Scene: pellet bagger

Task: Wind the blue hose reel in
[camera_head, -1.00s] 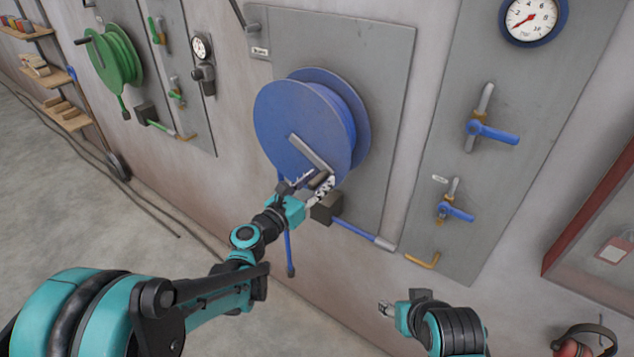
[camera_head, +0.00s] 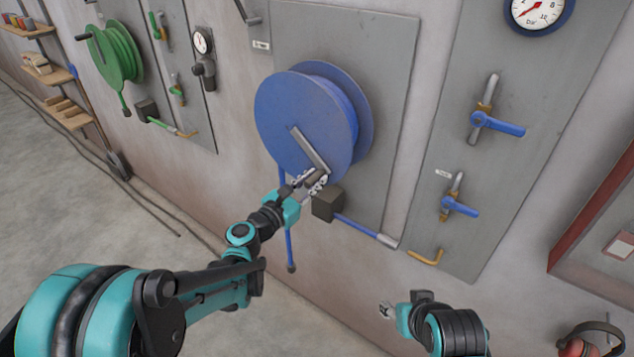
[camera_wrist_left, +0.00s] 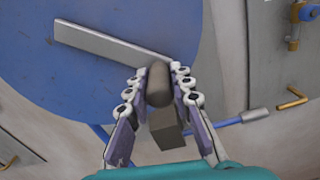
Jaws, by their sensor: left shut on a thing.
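The blue hose reel (camera_head: 290,115) is mounted on a grey wall panel. Its grey crank arm (camera_head: 309,147) points down and right from the hub. My left gripper (camera_head: 312,184) is at the crank's outer end. In the left wrist view the dark round crank handle (camera_wrist_left: 158,84) sits between the fingers of the left gripper (camera_wrist_left: 160,90), which is shut on it. A blue hose end (camera_head: 290,250) hangs below the reel, partly hidden by my left arm. My right gripper (camera_head: 388,311) is low in the middle, away from the reel; its finger opening is too small to judge.
A dark block (camera_head: 328,204) with a blue pipe (camera_head: 357,229) sits just below the crank. A green reel (camera_head: 115,55) is at left. Blue valve handles (camera_head: 497,124) and a gauge (camera_head: 537,10) are at right. Ear defenders (camera_head: 590,340) hang at lower right.

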